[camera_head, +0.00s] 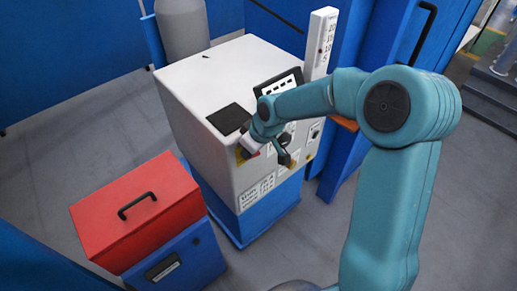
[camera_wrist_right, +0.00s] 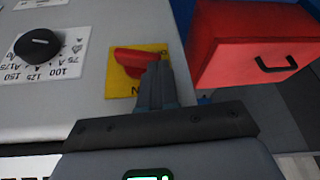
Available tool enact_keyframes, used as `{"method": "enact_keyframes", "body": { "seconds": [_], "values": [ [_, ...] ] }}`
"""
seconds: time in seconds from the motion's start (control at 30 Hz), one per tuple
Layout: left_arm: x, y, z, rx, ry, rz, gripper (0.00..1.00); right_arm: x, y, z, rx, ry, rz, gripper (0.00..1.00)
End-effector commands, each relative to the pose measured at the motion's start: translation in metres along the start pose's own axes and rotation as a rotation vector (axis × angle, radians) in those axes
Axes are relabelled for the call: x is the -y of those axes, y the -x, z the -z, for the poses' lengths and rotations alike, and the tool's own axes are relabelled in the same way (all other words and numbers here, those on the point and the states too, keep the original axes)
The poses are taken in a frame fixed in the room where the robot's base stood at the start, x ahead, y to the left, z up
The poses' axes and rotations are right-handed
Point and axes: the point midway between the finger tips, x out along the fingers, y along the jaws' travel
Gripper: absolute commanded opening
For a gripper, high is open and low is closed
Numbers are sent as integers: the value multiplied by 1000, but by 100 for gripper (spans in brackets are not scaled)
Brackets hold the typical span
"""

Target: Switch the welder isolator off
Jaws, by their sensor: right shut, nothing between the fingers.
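The isolator is a red handle (camera_wrist_right: 132,60) on a yellow plate (camera_wrist_right: 121,83) on the grey welder's front. In the wrist view the handle lies roughly sideways across the plate. My right gripper (camera_wrist_right: 158,72) is shut with nothing between its fingers. Its tips overlap the right end of the handle in that view, and I cannot tell whether they touch. In the head view my wrist hides most of the isolator; a bit of its yellow plate (camera_head: 240,155) shows. The welder (camera_head: 205,80) stands on a blue base. My left gripper is not in view.
A black dial (camera_wrist_right: 38,47) with numbers sits beside the isolator. A red box (camera_head: 135,205) with a black handle stands on a blue cabinet (camera_head: 180,264), close to the welder. A grey cylinder (camera_head: 182,28) is behind. Grey floor is clear at the left.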

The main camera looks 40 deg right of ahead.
Motion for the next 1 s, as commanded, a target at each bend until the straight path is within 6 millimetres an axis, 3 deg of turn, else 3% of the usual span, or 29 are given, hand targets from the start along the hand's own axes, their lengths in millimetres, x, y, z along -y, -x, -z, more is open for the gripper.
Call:
{"method": "enact_keyframes", "body": {
  "seconds": [1.0],
  "values": [
    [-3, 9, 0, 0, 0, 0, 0, 2, 17, 8, 0, 1, 1, 0]
  ]
}}
